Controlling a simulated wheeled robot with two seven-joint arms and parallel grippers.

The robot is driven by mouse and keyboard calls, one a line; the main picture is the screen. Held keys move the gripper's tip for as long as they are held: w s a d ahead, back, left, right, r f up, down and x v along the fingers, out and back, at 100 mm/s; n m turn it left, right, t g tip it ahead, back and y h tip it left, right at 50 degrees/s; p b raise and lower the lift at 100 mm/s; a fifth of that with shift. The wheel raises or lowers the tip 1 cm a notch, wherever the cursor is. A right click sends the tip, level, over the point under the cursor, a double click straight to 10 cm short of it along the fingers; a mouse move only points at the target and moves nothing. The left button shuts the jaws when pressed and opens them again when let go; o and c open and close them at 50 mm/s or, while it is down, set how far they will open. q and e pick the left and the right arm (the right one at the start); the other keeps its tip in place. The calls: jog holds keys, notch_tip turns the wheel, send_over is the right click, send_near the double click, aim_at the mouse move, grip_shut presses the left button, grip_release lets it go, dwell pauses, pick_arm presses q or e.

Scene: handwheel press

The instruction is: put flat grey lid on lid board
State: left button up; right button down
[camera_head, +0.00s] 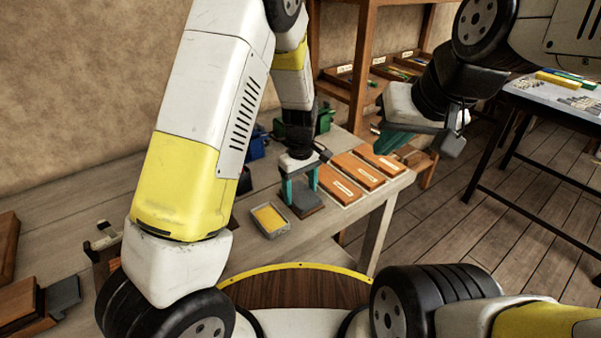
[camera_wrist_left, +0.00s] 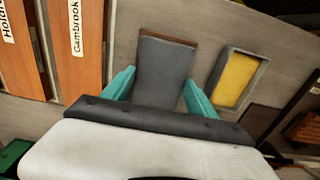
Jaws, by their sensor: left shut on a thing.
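The flat grey lid (camera_head: 308,203) lies at the near side of the workbench, between the teal fingers of my left gripper (camera_head: 299,188). In the left wrist view the lid (camera_wrist_left: 163,72) sits between the two teal fingertips (camera_wrist_left: 158,88), and my left gripper is shut on it. A thin brown edge (camera_wrist_left: 170,38) shows along the lid's far side; what it belongs to is mostly hidden. My right gripper (camera_head: 422,140) hangs off the bench's right end, away from the lid; its finger gap is unclear. I cannot make out which thing is the lid board.
A grey tray with a yellow filling (camera_head: 270,219) is left of the lid. Labelled orange-brown boards (camera_head: 340,187) lie to its right; one reads "Cambrook" (camera_wrist_left: 83,50). Blue and green items (camera_head: 322,120) are behind. A shelf (camera_head: 360,60) and a second table (camera_head: 545,98) stand further off.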

pick_arm(q)
jog(key=o, duration=1.6)
jog(key=shift+o, duration=0.2)
jog(key=shift+r, duration=3.5)
